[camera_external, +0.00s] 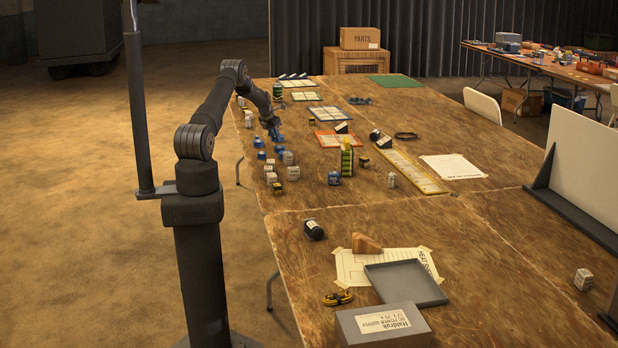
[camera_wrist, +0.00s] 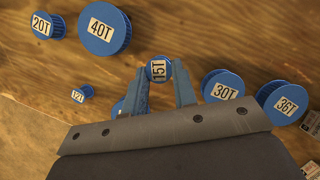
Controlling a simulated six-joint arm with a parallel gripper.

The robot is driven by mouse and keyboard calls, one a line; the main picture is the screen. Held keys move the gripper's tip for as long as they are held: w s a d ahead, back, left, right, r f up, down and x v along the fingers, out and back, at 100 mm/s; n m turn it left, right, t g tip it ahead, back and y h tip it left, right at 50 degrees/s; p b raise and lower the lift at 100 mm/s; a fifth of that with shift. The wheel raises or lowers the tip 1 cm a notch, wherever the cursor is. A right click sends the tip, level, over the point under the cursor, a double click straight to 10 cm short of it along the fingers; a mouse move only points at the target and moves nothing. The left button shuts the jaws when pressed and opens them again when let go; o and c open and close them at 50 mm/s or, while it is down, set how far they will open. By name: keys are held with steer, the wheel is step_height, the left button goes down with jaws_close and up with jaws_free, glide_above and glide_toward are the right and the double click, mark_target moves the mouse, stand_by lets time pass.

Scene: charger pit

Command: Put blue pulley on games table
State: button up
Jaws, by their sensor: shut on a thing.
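In the wrist view, my gripper (camera_wrist: 162,80) is shut on a small blue pulley (camera_wrist: 158,69) labelled 15T, between its blue-grey fingers. In the external view, my gripper (camera_external: 276,134) is low over the far left part of the wooden workbench; the held pulley is too small to make out there. Other blue pulleys lie around: 40T (camera_wrist: 104,31), 20T (camera_wrist: 47,25), 12T (camera_wrist: 82,93), 30T (camera_wrist: 223,86) and 36T (camera_wrist: 283,102). Another is partly hidden behind the gripper. A second table (camera_external: 545,66) with several colourful small items stands at the back right; I see no games label.
The workbench (camera_external: 470,290) also holds white blocks, labelled mats, a green-yellow stack (camera_external: 347,158), a grey tray (camera_external: 440,294) and a grey box (camera_external: 383,326). A cardboard parts box (camera_external: 360,38) stands at the back.

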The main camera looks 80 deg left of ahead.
steer(key=shift+f, duration=1.05)
steer(key=shift+f, duration=0.2)
steer(key=o, duration=1)
steer(key=shift+c, duration=0.2)
steer(key=shift+r, duration=0.1)
steer(key=shift+s+r, duration=0.15)
steer(key=shift+r, duration=0.45)
steer(key=v, duration=1.1)
steer(key=shift+d, duration=0.2)
